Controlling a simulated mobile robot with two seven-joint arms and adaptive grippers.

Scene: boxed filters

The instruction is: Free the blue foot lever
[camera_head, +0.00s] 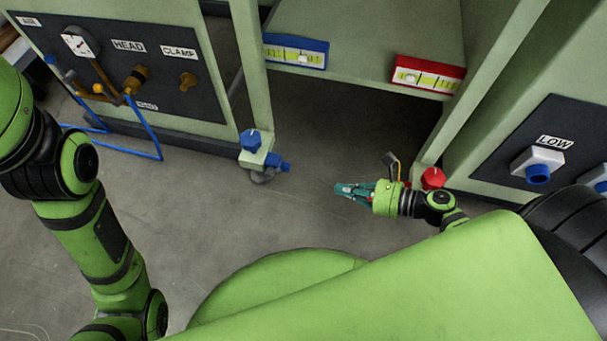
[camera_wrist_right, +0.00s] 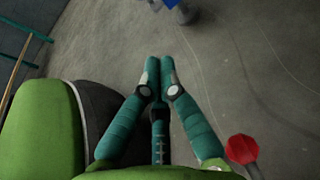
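The blue foot lever (camera_head: 279,163) sticks out low from a pale caster block at the foot of the left post, just above the floor. A blue knob (camera_head: 252,141) tops the same block. In the right wrist view, a blue part and a grey wheel (camera_wrist_right: 186,13) are cut off by the top edge. My right gripper (camera_head: 342,189) is low over the floor, right of the lever and apart from it, pointing left. Its fingertips (camera_wrist_right: 160,68) are together with nothing between them. My left arm shows at the left, but its gripper is out of view.
A red knob (camera_head: 433,178) is at the right post's foot, close to my right wrist; it also shows in the right wrist view (camera_wrist_right: 242,149). A blue hose (camera_head: 143,154) hangs beside the left panel. The floor (camera_head: 310,140) between the posts is clear.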

